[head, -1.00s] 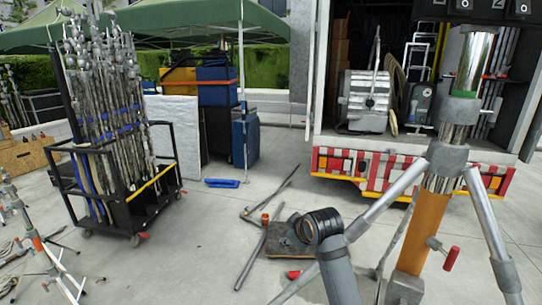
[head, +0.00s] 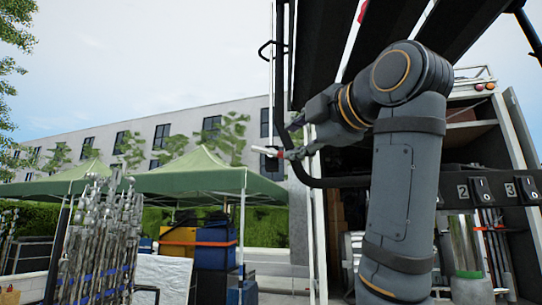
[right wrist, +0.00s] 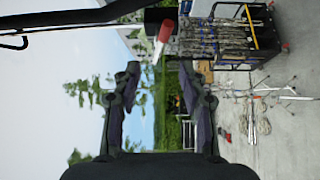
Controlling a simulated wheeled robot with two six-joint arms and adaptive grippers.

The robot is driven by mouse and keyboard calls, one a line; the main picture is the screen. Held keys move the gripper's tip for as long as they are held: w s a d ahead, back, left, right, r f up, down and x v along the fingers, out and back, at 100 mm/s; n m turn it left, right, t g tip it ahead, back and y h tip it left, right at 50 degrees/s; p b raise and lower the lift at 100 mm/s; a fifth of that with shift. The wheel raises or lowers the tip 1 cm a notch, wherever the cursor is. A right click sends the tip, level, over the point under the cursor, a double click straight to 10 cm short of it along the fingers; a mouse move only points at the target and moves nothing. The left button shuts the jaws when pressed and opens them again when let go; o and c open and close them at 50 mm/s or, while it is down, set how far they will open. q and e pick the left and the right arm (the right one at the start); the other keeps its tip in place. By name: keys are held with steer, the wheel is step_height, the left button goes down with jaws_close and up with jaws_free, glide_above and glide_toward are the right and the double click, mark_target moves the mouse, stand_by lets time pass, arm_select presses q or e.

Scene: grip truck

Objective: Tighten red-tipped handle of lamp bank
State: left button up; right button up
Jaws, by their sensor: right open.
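The lamp bank (head: 345,45) is a set of dark panels with black tube framing at the upper right of the head view. Its handle (head: 265,150) is a short pale rod with a red part, left of the black frame. In the right wrist view the red and white handle (right wrist: 166,32) stands by a black block, beyond the fingertips. My right gripper (head: 292,138) is raised close to the handle. Its fingers in the right wrist view (right wrist: 160,70) are spread apart with nothing between them; contact with the handle cannot be told. My left gripper is out of view.
Black curved bars (head: 308,175) run close to my right gripper. Numbered dark units (head: 490,190) and the open truck (head: 515,130) are at right. Green canopies (head: 200,172) and a cart of metal stands (head: 95,245) are at left.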

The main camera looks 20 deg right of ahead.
mark_target(272, 150)
steer(key=w+p, duration=0.2)
steer(key=w, duration=0.1)
steer(key=w+a+p, duration=0.1)
steer(key=w+p, duration=0.1)
steer(key=w, duration=0.1)
steer(key=w+p, duration=0.2)
steer(key=w, duration=0.2)
steer(key=shift+a+r, duration=0.25)
steer(key=shift+a, duration=0.15)
steer(key=shift+w+f, duration=0.2)
steer(key=shift+w, duration=0.3)
steer(key=shift+s, duration=0.2)
steer(key=shift+c, duration=0.8)
jaws_close()
